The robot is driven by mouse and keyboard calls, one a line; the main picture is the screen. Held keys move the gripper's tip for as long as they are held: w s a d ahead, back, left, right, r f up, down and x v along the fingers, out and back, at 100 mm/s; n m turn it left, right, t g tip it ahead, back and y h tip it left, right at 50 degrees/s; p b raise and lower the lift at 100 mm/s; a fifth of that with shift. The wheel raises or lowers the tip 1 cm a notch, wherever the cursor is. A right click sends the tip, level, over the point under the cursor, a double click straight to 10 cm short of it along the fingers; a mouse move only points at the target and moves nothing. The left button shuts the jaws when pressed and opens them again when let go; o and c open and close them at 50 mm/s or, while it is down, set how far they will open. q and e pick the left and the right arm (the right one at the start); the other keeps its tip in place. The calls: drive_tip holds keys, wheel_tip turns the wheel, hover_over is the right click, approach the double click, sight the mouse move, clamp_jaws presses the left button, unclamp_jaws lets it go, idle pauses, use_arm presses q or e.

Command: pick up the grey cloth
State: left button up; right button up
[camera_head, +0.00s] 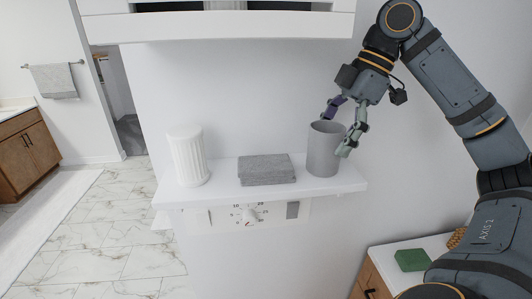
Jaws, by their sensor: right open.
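The grey cloth (267,169) lies folded flat on a white wall shelf (228,190), in the middle of it. A grey cup (323,150) stands upright to its right, and a white ribbed container (188,156) stands to its left. My right gripper (336,129) is open and points down at the grey cup, to the right of the cloth. One finger is behind or beside the cup's rim and the other is in front of its right side. I cannot tell if they touch it. My left gripper is not in view.
A white cabinet or shelf unit (218,27) hangs above. A dial panel (250,214) is below the shelf. At lower right a counter (385,257) holds a green block (411,260). A grey towel (53,80) hangs on a rail at far left.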

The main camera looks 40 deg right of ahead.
sight(292, 163)
drive_tip(key=w+a+p, duration=0.1)
drive_tip(key=a+p, duration=0.1)
drive_tip(key=a, duration=0.1)
drive_tip(key=w+a+p, duration=0.1)
drive_tip(key=shift+w+a+r, duration=0.15)
drive_tip(key=shift+w+r, duration=0.1)
drive_tip(key=shift+w, duration=0.05)
drive_tip(key=shift+a+f+p, duration=0.1)
drive_tip(key=shift+a+p, duration=0.15)
drive_tip(key=shift+p, duration=0.05)
drive_tip(key=shift+f, duration=0.3)
drive_tip(key=b+x, duration=0.2)
drive_tip(key=x, duration=0.3)
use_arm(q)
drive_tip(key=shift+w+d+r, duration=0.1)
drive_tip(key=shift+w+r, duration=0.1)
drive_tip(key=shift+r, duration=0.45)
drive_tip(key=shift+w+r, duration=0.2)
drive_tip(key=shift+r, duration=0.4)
use_arm(e)
drive_tip(key=shift+d+r, duration=0.1)
drive_tip(key=shift+r, duration=0.05)
drive_tip(key=c, duration=1.2)
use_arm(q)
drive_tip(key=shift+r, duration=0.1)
use_arm(e)
drive_tip(key=shift+c, duration=0.2)
